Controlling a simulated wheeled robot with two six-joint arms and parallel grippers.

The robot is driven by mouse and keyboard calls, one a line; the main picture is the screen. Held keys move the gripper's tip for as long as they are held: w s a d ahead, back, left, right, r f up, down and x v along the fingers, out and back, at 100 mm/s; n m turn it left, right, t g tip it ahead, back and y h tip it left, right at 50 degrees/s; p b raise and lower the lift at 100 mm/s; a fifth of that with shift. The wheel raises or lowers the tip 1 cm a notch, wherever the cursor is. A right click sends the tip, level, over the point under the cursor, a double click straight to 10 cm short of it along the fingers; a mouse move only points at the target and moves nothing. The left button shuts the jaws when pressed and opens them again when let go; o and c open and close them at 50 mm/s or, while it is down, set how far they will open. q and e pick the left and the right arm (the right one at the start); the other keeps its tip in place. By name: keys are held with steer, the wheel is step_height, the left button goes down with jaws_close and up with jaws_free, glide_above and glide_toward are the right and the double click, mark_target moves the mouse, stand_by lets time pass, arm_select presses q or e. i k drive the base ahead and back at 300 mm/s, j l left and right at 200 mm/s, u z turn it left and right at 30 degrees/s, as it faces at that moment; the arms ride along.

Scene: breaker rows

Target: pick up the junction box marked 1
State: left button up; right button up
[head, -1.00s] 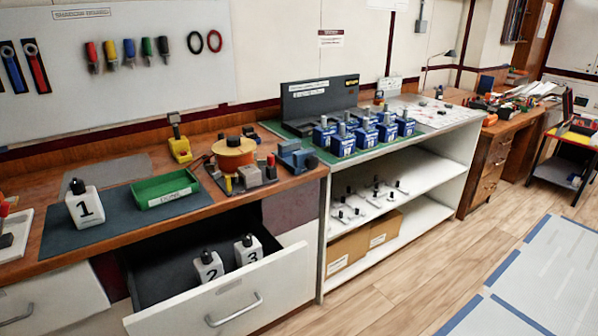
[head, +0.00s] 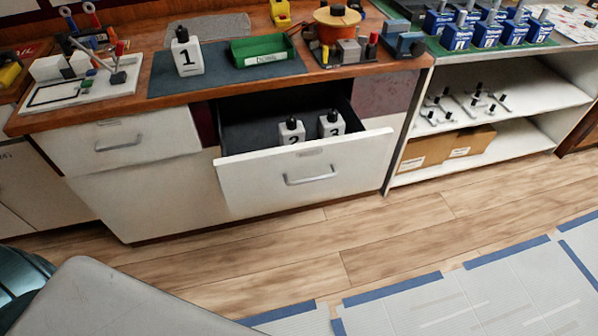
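The junction box marked 1 (head: 187,54) is a white block with a black knob on top. It stands upright on the dark blue-grey mat (head: 164,83) on the wooden counter, left of a green tray (head: 263,52). Boxes marked 2 (head: 291,133) and 3 (head: 331,125) stand in the open drawer (head: 300,181) below. Neither of my grippers shows in the head view.
A white board with tools (head: 85,80) lies left of the mat. An orange spool (head: 336,22) stands right of the tray. The open drawer juts out below the counter. A shelf unit (head: 505,128) stands right.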

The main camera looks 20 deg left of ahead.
mark_target(187, 54)
steer(key=u, duration=1.3)
